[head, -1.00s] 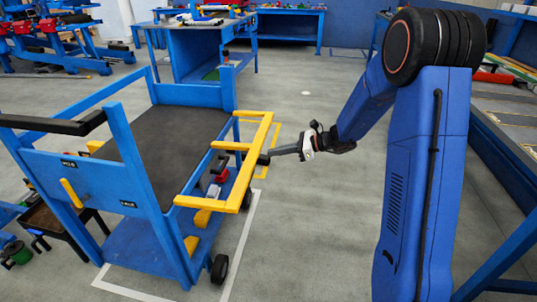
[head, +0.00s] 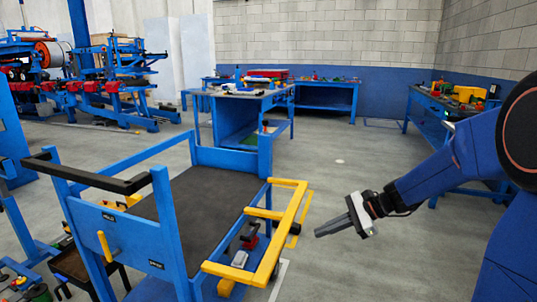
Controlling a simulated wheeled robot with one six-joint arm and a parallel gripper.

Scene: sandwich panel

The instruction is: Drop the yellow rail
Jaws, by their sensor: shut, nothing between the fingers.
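The yellow rail (head: 286,240) is a flat frame on the right side of the blue cart (head: 165,215). It sticks out sideways from the cart, roughly level with the dark deck, with crossbars joining its long outer bar to the cart. My gripper (head: 318,233) is to the right of the outer bar, its dark fingers pointing left toward it. A small gap shows between the fingertips and the rail. The fingers look closed together and hold nothing.
A black-topped handle (head: 85,172) stands at the cart's left end, with a small yellow lever (head: 105,245) below it. Red and grey items sit on a lower shelf under the rail. A blue workbench (head: 240,110) stands behind the cart.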

